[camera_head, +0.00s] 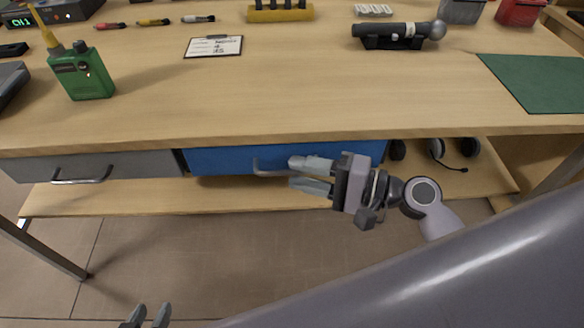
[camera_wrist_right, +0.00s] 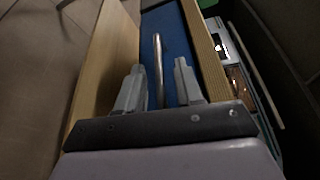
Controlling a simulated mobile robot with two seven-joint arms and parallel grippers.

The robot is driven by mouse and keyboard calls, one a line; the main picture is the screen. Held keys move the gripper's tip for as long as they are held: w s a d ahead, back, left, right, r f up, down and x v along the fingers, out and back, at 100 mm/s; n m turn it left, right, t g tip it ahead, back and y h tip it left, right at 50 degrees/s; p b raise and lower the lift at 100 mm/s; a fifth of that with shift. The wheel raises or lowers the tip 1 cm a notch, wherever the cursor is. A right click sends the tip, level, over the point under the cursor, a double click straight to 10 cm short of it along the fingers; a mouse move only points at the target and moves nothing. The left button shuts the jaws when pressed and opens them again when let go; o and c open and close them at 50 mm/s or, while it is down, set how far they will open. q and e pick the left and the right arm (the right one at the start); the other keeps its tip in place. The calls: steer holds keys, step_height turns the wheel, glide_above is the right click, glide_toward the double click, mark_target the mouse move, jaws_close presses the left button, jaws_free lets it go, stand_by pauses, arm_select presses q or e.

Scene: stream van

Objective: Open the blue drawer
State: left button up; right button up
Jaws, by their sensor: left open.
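The blue drawer (camera_head: 225,161) sits under the worktop and looks shut, its front near the table edge. Its metal bar handle (camera_head: 259,168) sticks out from the front. My right gripper (camera_head: 296,173) is at the handle, with its fingers pointing left along the drawer front. In the right wrist view the handle (camera_wrist_right: 158,62) runs between the two spread fingers of my right gripper (camera_wrist_right: 159,75), with gaps visible on both sides. The blue front (camera_wrist_right: 168,38) shows behind it. My left gripper (camera_head: 145,317) is open and empty at the bottom edge, far from the drawer.
A grey drawer (camera_head: 120,165) with its own handle is left of the blue one. A wooden shelf (camera_head: 150,198) runs below, with a headset (camera_head: 440,150) on it at right. A green bottle (camera_head: 82,75), clipboard (camera_head: 214,46) and microphone (camera_head: 400,33) stand or lie on the worktop.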

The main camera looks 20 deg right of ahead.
steer(key=shift+x, duration=1.3)
arm_select(q)
steer(key=shift+s+f, duration=0.1)
steer(key=shift+s, duration=0.05)
arm_select(e)
jaws_close()
arm_select(q)
steer(key=shift+s, duration=0.15)
arm_select(e)
steer(key=shift+s, duration=0.1)
